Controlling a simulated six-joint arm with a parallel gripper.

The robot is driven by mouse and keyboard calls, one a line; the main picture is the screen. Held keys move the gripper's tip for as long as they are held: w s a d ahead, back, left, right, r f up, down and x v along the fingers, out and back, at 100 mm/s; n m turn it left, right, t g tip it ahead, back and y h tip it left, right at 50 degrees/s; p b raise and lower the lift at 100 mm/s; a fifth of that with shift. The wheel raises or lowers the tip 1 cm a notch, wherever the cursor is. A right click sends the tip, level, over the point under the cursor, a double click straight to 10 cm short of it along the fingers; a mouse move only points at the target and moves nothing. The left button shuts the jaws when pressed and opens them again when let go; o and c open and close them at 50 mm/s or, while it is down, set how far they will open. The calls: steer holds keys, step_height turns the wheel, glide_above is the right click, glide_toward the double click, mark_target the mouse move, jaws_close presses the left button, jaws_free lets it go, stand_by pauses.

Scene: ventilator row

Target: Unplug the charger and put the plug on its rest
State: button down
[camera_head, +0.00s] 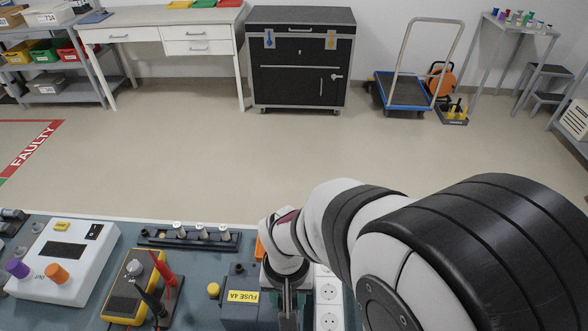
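A white socket strip (328,291) with round sockets stands on the bench at the bottom, just right of my gripper. My gripper (291,308) points down at the bottom edge, between the strip and a dark box labelled FUSE 4A (241,297). Its fingers are partly cut off by the frame, and I cannot tell whether they are open or hold anything. An orange piece (259,247) shows behind my wrist; most of it is hidden. I cannot make out the charger, its plug or the plug's rest; my arm covers much of the bench's right side.
The blue-grey bench (200,272) also bears a yellow meter (133,290) with red and black probes, a white device (64,258) with knobs, and a dark rack (188,238) of small fuses. Beyond lies open floor, with a black cabinet (300,75) and a trolley (405,92).

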steer(key=shift+c, duration=1.7)
jaws_free()
step_height(320, 180, up, 16)
steer(key=f, duration=0.1)
steer(key=s+d+f+m+y, duration=0.1)
steer(key=s+d+m, duration=0.1)
steer(key=s+d, duration=0.2)
steer(key=s+d+f+m, duration=0.2)
steer(key=s+d+m, duration=0.1)
steer(key=s+d, duration=0.2)
steer(key=s, duration=0.2)
steer(key=shift+s+f+m+y, duration=0.3)
steer(key=shift+y, duration=0.1)
